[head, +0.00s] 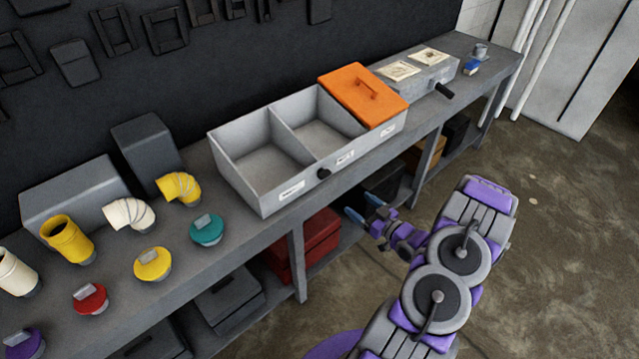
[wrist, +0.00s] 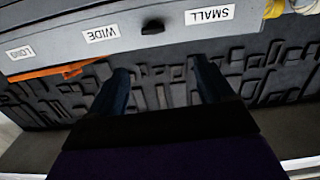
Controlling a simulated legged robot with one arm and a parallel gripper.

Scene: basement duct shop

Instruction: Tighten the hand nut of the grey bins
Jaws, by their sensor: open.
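The grey bins (head: 240,184) form one long box on the workbench. Its left and middle compartments are open and look empty; an orange lid (head: 362,95) covers the right one. A black hand nut (head: 323,173) sticks out of the front wall between the SMALL and WIDE labels. The hand nut also shows in the wrist view (wrist: 152,27), above the gap between my fingers. My gripper (head: 363,207) is open and empty in front of the bench, below and to the right of the hand nut, apart from it. The wrist view shows both fingers (wrist: 160,75) spread.
Duct elbows, including a yellow one (head: 180,188), and coloured caps, such as a teal one (head: 206,229), stand left of the bins. A grey box with a black handle (head: 445,90) stands right. Red boxes (head: 318,237) sit on the lower shelf. The floor at right is clear.

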